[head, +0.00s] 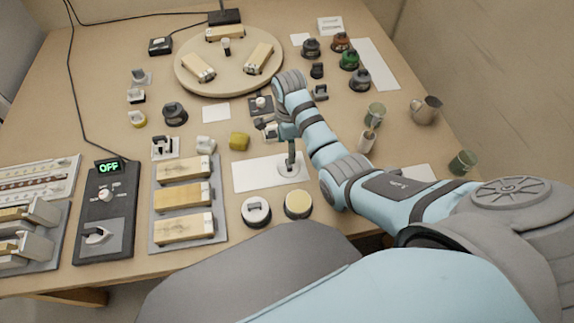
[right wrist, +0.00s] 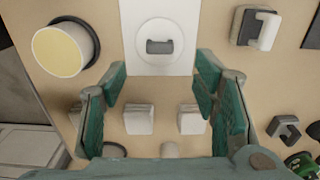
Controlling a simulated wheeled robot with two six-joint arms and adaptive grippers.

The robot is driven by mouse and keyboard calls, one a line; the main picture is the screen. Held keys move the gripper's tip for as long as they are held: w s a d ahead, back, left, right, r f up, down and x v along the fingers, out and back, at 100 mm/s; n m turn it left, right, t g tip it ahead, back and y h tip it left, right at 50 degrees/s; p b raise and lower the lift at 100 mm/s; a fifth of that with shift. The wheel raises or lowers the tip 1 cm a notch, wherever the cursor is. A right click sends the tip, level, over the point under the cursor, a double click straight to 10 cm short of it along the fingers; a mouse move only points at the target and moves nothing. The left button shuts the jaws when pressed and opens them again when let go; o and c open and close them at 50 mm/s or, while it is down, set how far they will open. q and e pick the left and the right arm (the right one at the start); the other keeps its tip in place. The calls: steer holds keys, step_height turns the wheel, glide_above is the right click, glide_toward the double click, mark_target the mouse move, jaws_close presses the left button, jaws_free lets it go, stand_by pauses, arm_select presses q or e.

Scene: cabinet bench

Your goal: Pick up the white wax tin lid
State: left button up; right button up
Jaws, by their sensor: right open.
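The white wax tin lid (head: 288,169) is a round white disc with a small grey handle on top. It lies flat on a white sheet (head: 252,175) and also shows in the right wrist view (right wrist: 160,32). My right gripper (head: 291,157) is above it, pointing down, and hides part of it in the head view. In the right wrist view its fingers (right wrist: 160,78) are spread apart with nothing between them, and the lid lies just beyond the fingertips. An open tin with pale yellow wax (head: 298,204) stands close by, also seen in the wrist view (right wrist: 64,50). My left gripper is not seen.
A round white-topped tin with a dark handle (head: 256,211) stands left of the wax tin. Mugs (head: 426,110) stand right of my arm. A wooden turntable (head: 229,72) is at the back.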

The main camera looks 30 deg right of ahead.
step_height(320, 180, down, 8)
steer(key=shift+f+b, duration=0.15)
steer(key=shift+b, duration=1.05)
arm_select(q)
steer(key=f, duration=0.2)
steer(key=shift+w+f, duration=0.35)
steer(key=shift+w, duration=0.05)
arm_select(e)
steer(key=c, duration=0.9)
